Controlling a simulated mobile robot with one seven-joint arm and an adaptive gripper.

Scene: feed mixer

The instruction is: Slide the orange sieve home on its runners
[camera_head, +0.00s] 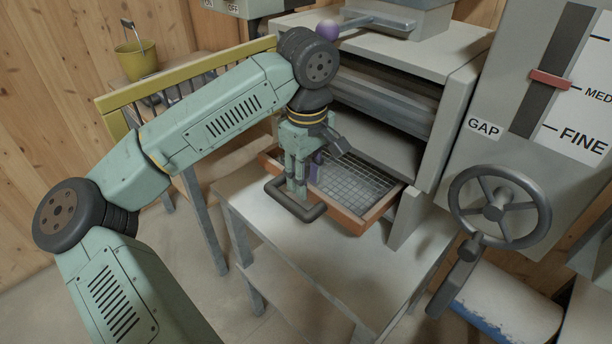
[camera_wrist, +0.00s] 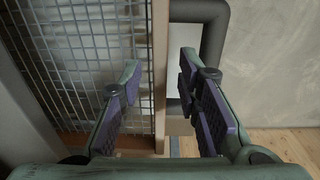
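The orange sieve (camera_head: 381,208), a wooden-framed tray with wire mesh, sticks partly out of the slot in the grey mixer housing. Its dark U-shaped handle (camera_head: 288,205) projects from the front rail. My gripper (camera_head: 302,188) is at the front of the sieve, pointing down, close to the handle. In the wrist view the fingers (camera_wrist: 160,75) are apart, with the sieve's front rail (camera_wrist: 160,32) running between them. The mesh is on the left and the handle (camera_wrist: 213,38) on the right. I cannot tell whether either finger touches. The runners are hidden.
A grey table (camera_head: 250,195) stands below the sieve, clear in front of it. To the right are a handwheel (camera_head: 497,207) and a GAP scale panel (camera_head: 560,80). A yellow-railed stand (camera_head: 115,125) with a yellow bucket (camera_head: 136,60) is at the left.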

